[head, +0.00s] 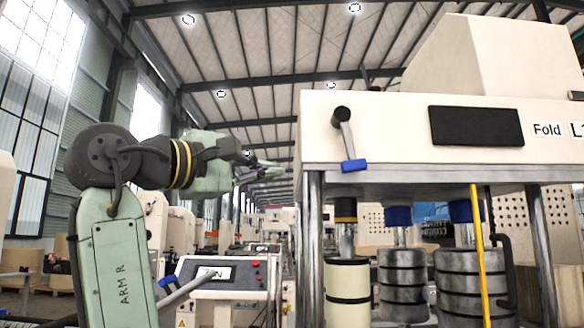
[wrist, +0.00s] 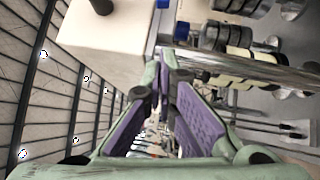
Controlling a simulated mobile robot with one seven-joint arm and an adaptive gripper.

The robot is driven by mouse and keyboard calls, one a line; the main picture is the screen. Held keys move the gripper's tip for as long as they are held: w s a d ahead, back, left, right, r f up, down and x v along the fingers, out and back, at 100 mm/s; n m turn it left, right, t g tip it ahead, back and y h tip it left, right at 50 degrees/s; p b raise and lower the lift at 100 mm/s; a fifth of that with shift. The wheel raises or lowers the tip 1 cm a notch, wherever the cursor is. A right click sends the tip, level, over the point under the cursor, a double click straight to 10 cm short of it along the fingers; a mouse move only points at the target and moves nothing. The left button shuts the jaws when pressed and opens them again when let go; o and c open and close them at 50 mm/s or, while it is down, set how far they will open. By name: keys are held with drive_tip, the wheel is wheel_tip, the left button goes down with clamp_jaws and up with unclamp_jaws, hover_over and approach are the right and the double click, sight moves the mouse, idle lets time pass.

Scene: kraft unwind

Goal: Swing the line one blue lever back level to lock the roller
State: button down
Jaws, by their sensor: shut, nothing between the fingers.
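The blue lever (head: 353,165) is on the front left of the white machine housing marked "Fold". Its grey arm hangs steeply down from a black pivot knob (head: 341,113), with the blue grip at the bottom end. In the wrist view the blue grip (wrist: 163,3) is cut off by the top edge, with the black knob (wrist: 102,5) to its left. My gripper (head: 278,172) is left of the machine, apart from the lever and about level with its grip. Its purple-padded fingers (wrist: 163,58) are shut and empty.
Below the housing (head: 400,130) stand metal posts, a cream roller (head: 347,290), dark grey cylinders (head: 402,280) and a yellow upright rod (head: 481,250). A control panel (head: 215,273) stands at lower centre left. The air between gripper and lever looks clear.

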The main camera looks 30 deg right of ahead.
sight(346, 140)
drive_tip(key=p+x, duration=0.1)
drive_tip(key=x, duration=0.2)
drive_tip(key=s+p+x, duration=0.1)
drive_tip(key=p+x, duration=0.1)
drive_tip(key=x, duration=0.2)
drive_tip(key=s+p+x, duration=0.1)
drive_tip(key=x, duration=0.3)
drive_tip(key=shift+d+r+p, duration=0.3)
drive_tip(key=shift+d+p, duration=0.05)
drive_tip(key=shift+d, duration=0.05)
drive_tip(key=shift+s+d, duration=0.25)
drive_tip(key=shift+d, duration=0.1)
drive_tip(key=shift+s+f, duration=0.1)
